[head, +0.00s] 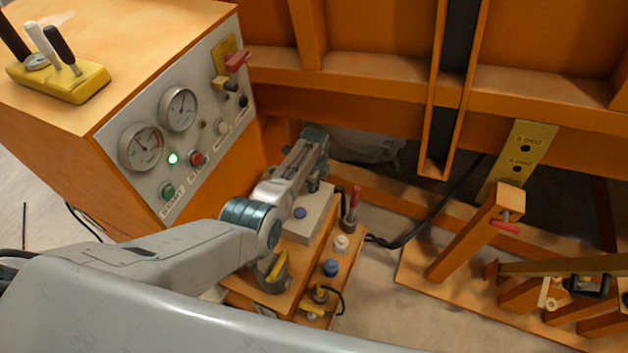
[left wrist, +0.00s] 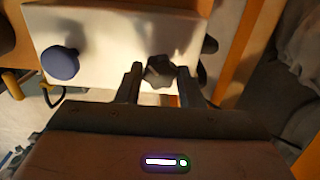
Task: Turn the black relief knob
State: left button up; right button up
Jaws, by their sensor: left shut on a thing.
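The black relief knob (left wrist: 158,73) is a dark, lobed knob on the face of a pale block (left wrist: 105,65). My left gripper (left wrist: 159,80) has one finger on each side of the knob and is shut on it. In the head view my left arm reaches from the left over the low orange unit, with its wrist above the pale block (head: 318,215). The arm hides the black knob there. A blue knob (left wrist: 60,63) sits on the same block, to the left of the black one in the left wrist view. My right gripper is not in view.
An orange console (head: 200,60) with gauges, buttons and a red-handled lever stands at the left. A red-handled lever (head: 350,207) and several small knobs line the low unit's right side. Orange beams and a post (head: 475,235) stand at the right; sandy floor (head: 375,300) lies between.

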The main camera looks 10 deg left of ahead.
pick_arm(q)
jog(key=shift+m, duration=0.3)
jog(key=o, duration=1)
jog(key=shift+r, duration=0.1)
jog(key=shift+r, duration=0.3)
notch_tip(320, 180, up, 10)
dwell(0.3)
